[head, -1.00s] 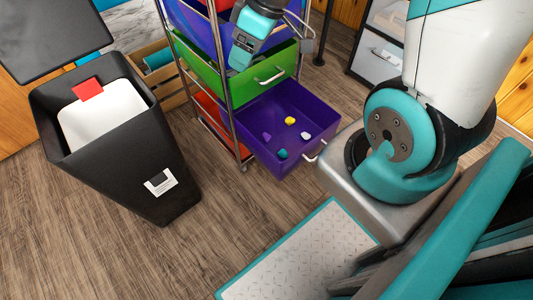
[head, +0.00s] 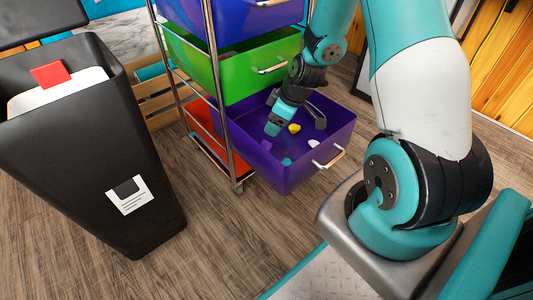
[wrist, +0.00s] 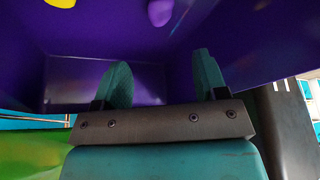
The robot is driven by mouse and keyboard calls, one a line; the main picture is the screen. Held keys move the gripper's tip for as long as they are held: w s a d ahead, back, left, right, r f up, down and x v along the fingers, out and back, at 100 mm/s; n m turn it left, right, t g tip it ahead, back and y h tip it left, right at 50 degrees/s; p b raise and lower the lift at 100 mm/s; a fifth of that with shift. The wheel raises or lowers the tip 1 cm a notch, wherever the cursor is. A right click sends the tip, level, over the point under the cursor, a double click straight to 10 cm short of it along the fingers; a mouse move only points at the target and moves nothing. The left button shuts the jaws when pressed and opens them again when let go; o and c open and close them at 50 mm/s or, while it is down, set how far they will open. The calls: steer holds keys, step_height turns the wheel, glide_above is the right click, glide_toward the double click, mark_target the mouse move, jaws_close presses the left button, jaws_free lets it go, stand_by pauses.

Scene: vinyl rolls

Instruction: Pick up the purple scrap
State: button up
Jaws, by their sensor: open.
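The purple scrap (wrist: 160,12) shows at the top edge of the wrist view, beyond and between my two teal fingers. It lies in the open purple drawer (head: 300,172); in the head view it is hard to make out against the purple floor by my fingertips. My gripper (head: 273,128) reaches down into this drawer from above, left of a yellow scrap (head: 294,128). In the wrist view my gripper (wrist: 161,72) has its fingers wide apart with nothing between them.
A white scrap (head: 313,143) and a teal scrap (head: 286,161) lie in the same drawer. The green drawer (head: 235,75) sits just above, behind my gripper. A metal cart post (head: 219,90) stands to the left. A black bin (head: 150,190) stands on the floor further left.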

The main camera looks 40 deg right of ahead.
steer(key=b, duration=0.2)
glide_above(263, 142)
steer(key=s+d, duration=0.1)
steer(key=s, duration=0.1)
steer(key=f, duration=0.4)
steer(key=shift+w+d+f, duration=0.1)
steer(key=shift+w+d, duration=0.1)
steer(key=b+x, duration=0.4)
steer(key=x, duration=0.1)
steer(key=shift+s+a+f, duration=0.1)
steer(key=shift+a+f, duration=0.1)
steer(key=shift+r, duration=0.15)
steer(key=c, duration=1)
